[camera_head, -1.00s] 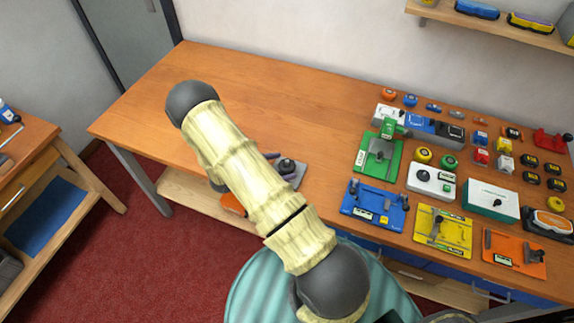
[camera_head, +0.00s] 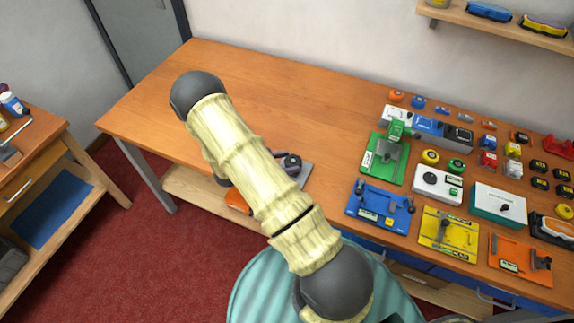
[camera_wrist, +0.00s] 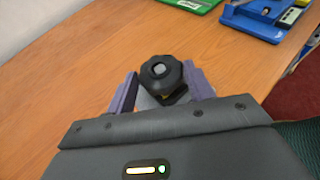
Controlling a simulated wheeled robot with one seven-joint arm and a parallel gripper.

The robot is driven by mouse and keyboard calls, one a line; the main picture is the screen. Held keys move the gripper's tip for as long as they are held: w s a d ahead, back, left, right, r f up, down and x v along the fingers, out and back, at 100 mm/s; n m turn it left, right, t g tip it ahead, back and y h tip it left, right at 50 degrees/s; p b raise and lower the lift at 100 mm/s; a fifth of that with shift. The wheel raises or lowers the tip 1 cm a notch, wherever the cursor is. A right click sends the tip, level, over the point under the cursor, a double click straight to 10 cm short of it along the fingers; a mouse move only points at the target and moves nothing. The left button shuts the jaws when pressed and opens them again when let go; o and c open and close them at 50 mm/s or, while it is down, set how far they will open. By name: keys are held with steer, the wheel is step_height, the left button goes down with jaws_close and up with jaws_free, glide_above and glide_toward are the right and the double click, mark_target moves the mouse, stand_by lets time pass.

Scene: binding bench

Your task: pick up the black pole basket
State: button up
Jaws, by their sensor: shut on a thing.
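The black pole basket (camera_wrist: 160,72) shows as a dark rounded piece with a pale centre, between the two purple fingers of my gripper (camera_wrist: 160,90) in the wrist view. My gripper is shut on it. In the head view the black basket (camera_head: 291,161) shows beside my forearm, near the front edge of the table, with a purple finger next to it. A grey flat piece (camera_head: 303,176) shows under it. My arm hides much of the gripper, and I cannot tell whether the basket touches the table.
The wooden table (camera_head: 270,85) is bare at left and behind the gripper. At right stand a green plate device (camera_head: 384,160), a blue one (camera_head: 380,206), a yellow one (camera_head: 448,233) and several small items. A wall shelf (camera_head: 500,32) hangs at upper right.

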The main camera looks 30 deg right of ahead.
mark_target(286, 164)
step_height(286, 164, up, 8)
steer(key=shift+r+b, duration=0.15)
steer(key=shift+b, duration=0.65)
steer(key=shift+a, duration=0.1)
steer(key=a+f+n+t+y, duration=0.3)
steer(key=a+f+n+t, duration=0.4)
steer(key=a, duration=0.5)
step_height(286, 164, down, 3)
steer(key=shift+w+a+r+t, duration=0.2)
steer(key=shift+w+a+t, duration=0.1)
steer(key=shift+a+t, duration=0.15)
